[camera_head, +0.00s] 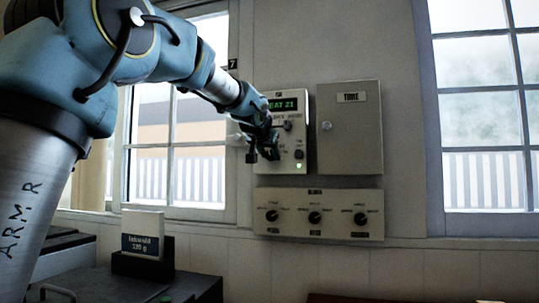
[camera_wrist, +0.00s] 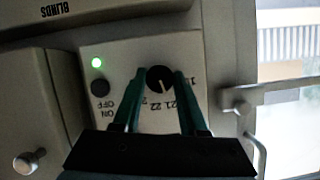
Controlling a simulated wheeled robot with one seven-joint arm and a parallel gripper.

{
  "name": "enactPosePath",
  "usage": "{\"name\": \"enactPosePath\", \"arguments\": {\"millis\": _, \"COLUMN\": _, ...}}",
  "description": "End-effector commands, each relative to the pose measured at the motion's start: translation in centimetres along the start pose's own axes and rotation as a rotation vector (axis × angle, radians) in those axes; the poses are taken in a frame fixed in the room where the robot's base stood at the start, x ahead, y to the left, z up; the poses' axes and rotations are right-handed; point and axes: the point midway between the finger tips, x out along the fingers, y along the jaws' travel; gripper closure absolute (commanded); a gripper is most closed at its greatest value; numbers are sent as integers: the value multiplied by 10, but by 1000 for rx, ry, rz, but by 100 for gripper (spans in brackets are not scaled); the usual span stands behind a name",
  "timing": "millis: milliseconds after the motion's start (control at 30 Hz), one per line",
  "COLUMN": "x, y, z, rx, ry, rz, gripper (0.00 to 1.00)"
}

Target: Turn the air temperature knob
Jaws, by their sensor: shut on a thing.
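The control panel (camera_head: 298,104) is a pale wall box with a green-lit display that seems to read "BAT 21". The black round knob (camera_wrist: 160,78) on it has a white pointer line and a number scale with 21 and 22 readable. My gripper (camera_wrist: 160,74) has its two green fingers on either side of this knob, shut on it. In the head view my gripper (camera_head: 268,150) is against the panel's lower left and hides the knob. A black on/off knob (camera_wrist: 100,88) sits beside a lit green lamp (camera_wrist: 97,63).
A closed grey cabinet (camera_head: 350,127) adjoins the panel on the right. Below is the blinds panel (camera_head: 318,214) with three black knobs. A window handle (camera_wrist: 250,98) lies close to my gripper. A card stand (camera_head: 143,262) stands on a dark surface at lower left.

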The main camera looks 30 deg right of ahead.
Motion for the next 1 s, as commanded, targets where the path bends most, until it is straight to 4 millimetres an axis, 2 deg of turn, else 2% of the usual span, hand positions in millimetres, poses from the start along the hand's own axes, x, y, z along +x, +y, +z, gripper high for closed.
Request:
{"name": "enactPosePath", "arguments": {"millis": 267, "x": 1, "y": 1, "z": 2, "rx": 40, "ry": -2, "rz": -16, "gripper": 100}}
{"name": "enactPosePath", "arguments": {"millis": 467, "x": 2, "y": 4, "z": 4, "rx": 143, "ry": -3, "rz": -57, "gripper": 100}}
{"name": "enactPosePath", "arguments": {"millis": 1000, "x": 3, "y": 6, "z": 6, "rx": 604, "ry": -19, "rz": -245, "gripper": 100}}
